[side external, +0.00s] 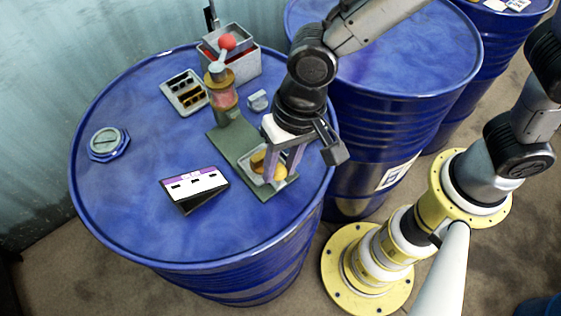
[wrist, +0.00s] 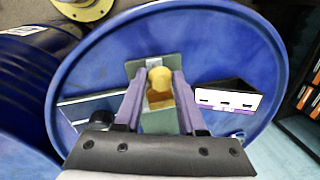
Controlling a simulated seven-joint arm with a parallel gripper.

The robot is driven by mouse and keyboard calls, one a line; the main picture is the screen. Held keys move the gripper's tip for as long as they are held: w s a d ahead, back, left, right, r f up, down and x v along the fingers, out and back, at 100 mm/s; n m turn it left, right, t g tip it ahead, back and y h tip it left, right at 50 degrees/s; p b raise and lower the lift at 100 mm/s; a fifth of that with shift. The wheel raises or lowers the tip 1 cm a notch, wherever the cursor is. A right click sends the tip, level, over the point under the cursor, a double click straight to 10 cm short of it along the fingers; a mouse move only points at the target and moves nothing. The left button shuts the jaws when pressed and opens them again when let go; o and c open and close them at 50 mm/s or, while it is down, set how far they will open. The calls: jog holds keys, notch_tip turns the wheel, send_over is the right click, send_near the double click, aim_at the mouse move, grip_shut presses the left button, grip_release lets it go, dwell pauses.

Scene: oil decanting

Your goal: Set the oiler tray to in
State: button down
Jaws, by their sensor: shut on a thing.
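The oiler stands on the blue drum, with a green base plate (side external: 228,139), an upright column with an amber glass and a red-knobbed lever (side external: 227,43). Its small grey tray (side external: 281,183) is at the near end of the plate. A yellow-brown piece (side external: 258,163) sits at the tray and shows in the wrist view (wrist: 160,77). My gripper (side external: 279,172) points down there, its two purple-grey fingers on either side of the yellow-brown piece and shut on it. The fingers hide part of the tray, so its exact seating against the plate cannot be told.
On the drum top (side external: 130,205) are a purple-and-white labelled box (side external: 195,188), a bung cap (side external: 108,143), a slotted grey tray (side external: 184,93), a grey bin (side external: 243,66) and a small grey block (side external: 258,100). The drum's front left is clear.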

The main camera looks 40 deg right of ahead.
dwell(0.6)
send_over(253, 150)
jog(key=shift+w+r, duration=0.1)
dwell(0.3)
jog(key=c, duration=0.5)
grip_release()
jog(key=d+r, duration=0.1)
jog(key=r, duration=0.8)
jog(key=d+r, duration=0.1)
jog(key=r, duration=0.3)
jog(key=shift+s+d+r, duration=0.25)
jog(key=shift+s+d, duration=0.05)
jog(key=shift+d, duration=0.05)
